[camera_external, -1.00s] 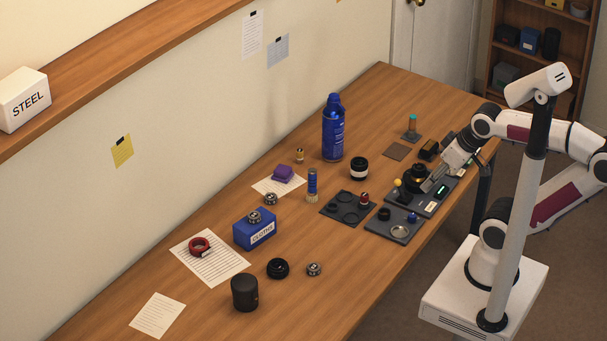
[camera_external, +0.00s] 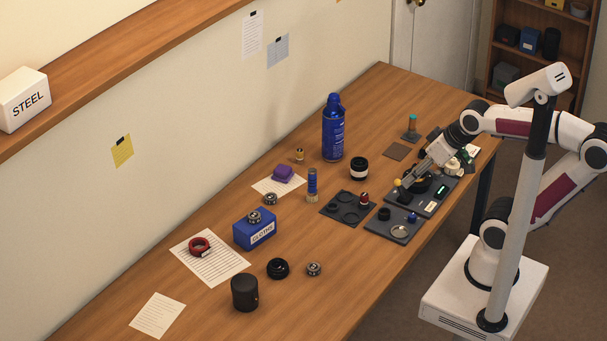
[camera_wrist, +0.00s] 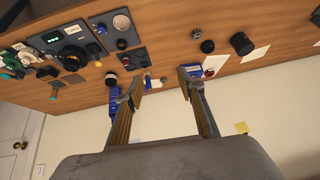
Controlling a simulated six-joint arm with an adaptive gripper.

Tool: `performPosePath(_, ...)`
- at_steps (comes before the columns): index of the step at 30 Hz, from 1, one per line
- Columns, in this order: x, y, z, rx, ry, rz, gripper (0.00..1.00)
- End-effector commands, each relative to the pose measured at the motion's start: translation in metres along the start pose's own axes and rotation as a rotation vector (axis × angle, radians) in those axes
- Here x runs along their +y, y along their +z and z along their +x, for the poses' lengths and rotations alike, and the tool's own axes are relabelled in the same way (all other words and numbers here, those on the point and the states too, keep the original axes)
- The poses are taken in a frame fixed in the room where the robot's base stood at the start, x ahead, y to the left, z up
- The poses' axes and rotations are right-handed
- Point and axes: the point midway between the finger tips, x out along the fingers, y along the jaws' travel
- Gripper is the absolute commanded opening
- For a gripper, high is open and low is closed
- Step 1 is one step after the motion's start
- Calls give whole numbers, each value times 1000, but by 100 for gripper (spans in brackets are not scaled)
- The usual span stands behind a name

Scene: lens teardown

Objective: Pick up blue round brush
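The blue round brush (camera_external: 312,184) stands upright on the wooden table, its blue part above a pale lower part. In the wrist view it seems to be the small blue item (camera_wrist: 147,83) near the left finger, partly hard to make out. My gripper (camera_external: 408,180) is above the dark tray at the right of the table, well to the right of the brush and not touching it. In the wrist view its two fingers (camera_wrist: 161,79) are wide apart with nothing between them.
A tall blue spray can (camera_external: 333,133) and a black-and-white jar (camera_external: 359,169) stand behind and right of the brush. A dark parts tray (camera_external: 334,210) lies between brush and gripper. A blue cloths box (camera_external: 243,230) stands to the left.

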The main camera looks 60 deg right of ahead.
Motion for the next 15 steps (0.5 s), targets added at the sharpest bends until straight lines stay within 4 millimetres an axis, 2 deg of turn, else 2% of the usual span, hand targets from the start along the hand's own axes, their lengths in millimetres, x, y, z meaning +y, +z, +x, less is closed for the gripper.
performPosePath(15, -47, -114, 61, 186, -124, 107, 39)
